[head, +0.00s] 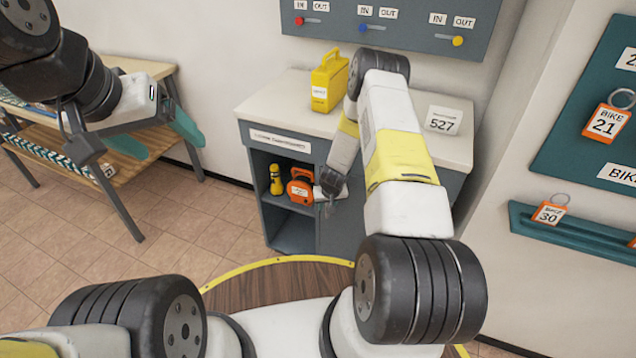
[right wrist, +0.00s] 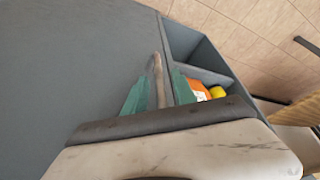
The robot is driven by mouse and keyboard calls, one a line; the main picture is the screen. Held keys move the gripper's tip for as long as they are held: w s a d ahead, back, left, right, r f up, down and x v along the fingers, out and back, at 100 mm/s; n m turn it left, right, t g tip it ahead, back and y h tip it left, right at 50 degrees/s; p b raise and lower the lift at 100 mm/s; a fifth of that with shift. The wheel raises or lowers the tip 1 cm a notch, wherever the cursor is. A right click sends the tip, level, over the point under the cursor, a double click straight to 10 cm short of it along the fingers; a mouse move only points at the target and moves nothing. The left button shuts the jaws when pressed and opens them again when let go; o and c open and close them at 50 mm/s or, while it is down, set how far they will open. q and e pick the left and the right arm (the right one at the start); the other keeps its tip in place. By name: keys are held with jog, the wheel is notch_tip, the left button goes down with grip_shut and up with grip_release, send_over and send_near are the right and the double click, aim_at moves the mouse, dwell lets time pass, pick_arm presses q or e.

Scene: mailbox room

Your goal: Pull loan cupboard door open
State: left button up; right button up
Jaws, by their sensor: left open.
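The grey loan cupboard (head: 292,240) stands ahead under a pale top. Its door (head: 345,222) is on the right half, partly hidden by my right arm; I cannot tell whether it is ajar. My right gripper (head: 328,190) is at the door's left edge. My left gripper (head: 158,135) is open and empty at the left, away from the cupboard.
An open compartment beside the door holds a yellow torch (head: 276,180) and an orange case (head: 300,187). A yellow case (head: 328,82) and a 527 card (head: 442,121) stand on top. A wooden bench (head: 150,150) is at left, key boards (head: 600,120) at right.

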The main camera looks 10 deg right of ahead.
jog(key=shift+c, duration=0.4)
grip_shut()
dwell(0.9)
